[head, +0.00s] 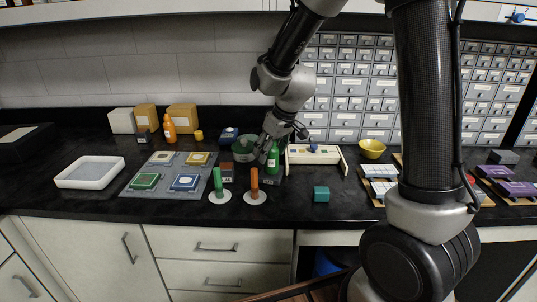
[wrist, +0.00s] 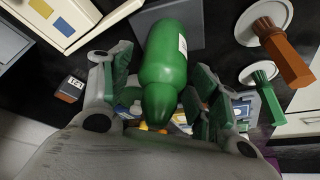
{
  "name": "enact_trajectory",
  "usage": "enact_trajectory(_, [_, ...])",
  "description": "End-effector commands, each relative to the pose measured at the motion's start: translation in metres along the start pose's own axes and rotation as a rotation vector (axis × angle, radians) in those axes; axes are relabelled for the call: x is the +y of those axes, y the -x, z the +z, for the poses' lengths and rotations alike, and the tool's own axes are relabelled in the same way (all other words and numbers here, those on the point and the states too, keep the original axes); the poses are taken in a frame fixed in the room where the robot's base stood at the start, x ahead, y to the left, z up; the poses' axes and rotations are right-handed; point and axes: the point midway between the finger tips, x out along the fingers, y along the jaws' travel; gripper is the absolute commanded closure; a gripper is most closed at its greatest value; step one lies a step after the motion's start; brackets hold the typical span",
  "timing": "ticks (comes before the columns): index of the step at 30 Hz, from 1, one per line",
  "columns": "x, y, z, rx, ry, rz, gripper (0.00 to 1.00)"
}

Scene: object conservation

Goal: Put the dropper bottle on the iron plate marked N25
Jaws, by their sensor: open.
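A green bottle (head: 273,158) with a tapered tip and a pale label stands at the back middle of the bench. In the wrist view the green bottle (wrist: 168,55) lies between the two fingers of my gripper (wrist: 158,88). The fingers are open on either side of it, and I cannot tell if either touches it. An orange bottle (head: 170,129) with a narrow nozzle stands farther left. A dark flat plate (head: 270,179) is at the green bottle's foot; it also shows as a grey plate (wrist: 177,14) in the wrist view. I cannot read an N25 mark.
Green (head: 218,182) and orange (head: 254,188) posts on white discs stand in front. A grey tray (head: 130,187) with coloured squares and a white tray (head: 90,182) lie left.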

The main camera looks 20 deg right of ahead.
Motion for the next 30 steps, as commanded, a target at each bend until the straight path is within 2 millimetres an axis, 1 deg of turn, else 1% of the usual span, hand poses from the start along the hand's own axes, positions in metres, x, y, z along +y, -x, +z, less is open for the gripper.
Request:
enact_trajectory(1, [0.0, 0.012, -0.001, 0.006, 0.001, 0.002, 0.39])
enact_trajectory(6, [0.001, 0.052, -0.001, 0.006, 0.0, 0.002, 0.39])
enact_trajectory(9, [0.001, 0.072, -0.001, 0.005, 0.0, 0.002, 0.39])
enact_trajectory(12, [0.001, 0.088, -0.001, 0.004, 0.0, 0.002, 0.39])
enact_trajectory(15, [0.0, 0.097, 0.0, 0.002, 0.0, 0.002, 0.39])
enact_trajectory(20, [0.0, 0.103, 0.001, 0.0, -0.001, 0.001, 0.39])
enact_trajectory(22, [0.002, 0.109, 0.005, 0.002, -0.01, 0.005, 0.39])
enact_trajectory(23, [0.003, 0.115, 0.01, 0.003, -0.019, 0.008, 0.39])
enact_trajectory(26, [0.01, 0.146, 0.037, 0.005, -0.074, 0.029, 0.39])
enact_trajectory(27, [0.013, 0.161, 0.054, 0.004, -0.106, 0.04, 0.39])
enact_trajectory(29, [0.015, 0.185, 0.084, 0.002, -0.16, 0.061, 0.39])
enact_trajectory(30, [0.016, 0.199, 0.104, 0.0, -0.197, 0.075, 0.39])
